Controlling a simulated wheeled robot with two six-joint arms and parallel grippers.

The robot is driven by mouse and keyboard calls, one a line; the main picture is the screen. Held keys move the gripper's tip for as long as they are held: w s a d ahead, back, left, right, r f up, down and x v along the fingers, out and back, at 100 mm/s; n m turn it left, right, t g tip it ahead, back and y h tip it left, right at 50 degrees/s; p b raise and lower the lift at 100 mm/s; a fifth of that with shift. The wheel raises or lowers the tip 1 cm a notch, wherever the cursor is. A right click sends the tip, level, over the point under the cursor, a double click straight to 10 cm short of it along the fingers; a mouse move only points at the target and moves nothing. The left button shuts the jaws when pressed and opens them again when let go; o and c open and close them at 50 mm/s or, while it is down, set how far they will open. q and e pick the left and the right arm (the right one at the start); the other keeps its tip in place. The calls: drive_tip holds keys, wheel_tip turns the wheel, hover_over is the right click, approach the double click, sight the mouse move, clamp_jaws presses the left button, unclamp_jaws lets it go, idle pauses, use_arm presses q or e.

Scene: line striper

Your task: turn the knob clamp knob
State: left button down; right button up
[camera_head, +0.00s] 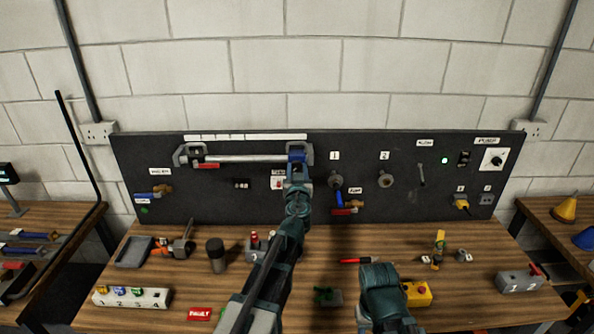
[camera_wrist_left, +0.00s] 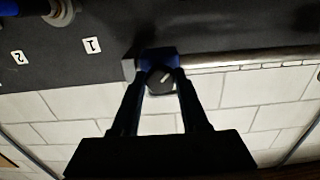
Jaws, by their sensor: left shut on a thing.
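A blue clamp (camera_head: 297,154) sits at the right end of the silver bar on the dark panel. In the left wrist view its knob (camera_wrist_left: 160,80) is round and black with a white pointer mark, seen against the blue clamp body (camera_wrist_left: 154,54). My left gripper (camera_head: 297,172) reaches up to the clamp and hides the knob in the head view. In the left wrist view the two fingers of my left gripper (camera_wrist_left: 161,74) are shut on the knob, one on each side. My right gripper does not show; only part of my right arm is seen at the lower middle.
The silver bar (camera_head: 245,158) runs left from the clamp. Valves, a lever and switches are on the panel (camera_head: 250,207) to the right. The wooden table (camera_head: 450,285) below holds a dark cylinder (camera_head: 216,254), a yellow box (camera_head: 418,293) and several small parts.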

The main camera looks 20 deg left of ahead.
use_arm(q)
drive_tip(key=m, duration=0.6)
drive_tip(key=shift+m, duration=0.4)
drive_tip(key=m, duration=0.6)
drive_tip(key=shift+a, duration=0.1)
drive_tip(key=m, duration=0.3)
drive_tip(key=shift+m, duration=0.4)
drive_tip(key=m, duration=0.3)
drive_tip(key=shift+r+m, duration=0.1)
drive_tip(key=shift+m, duration=0.3)
drive_tip(key=m, duration=0.6)
drive_tip(key=shift+s, duration=0.1)
drive_tip(key=shift+m, duration=0.3)
drive_tip(key=shift+c, duration=2.2)
unclamp_jaws()
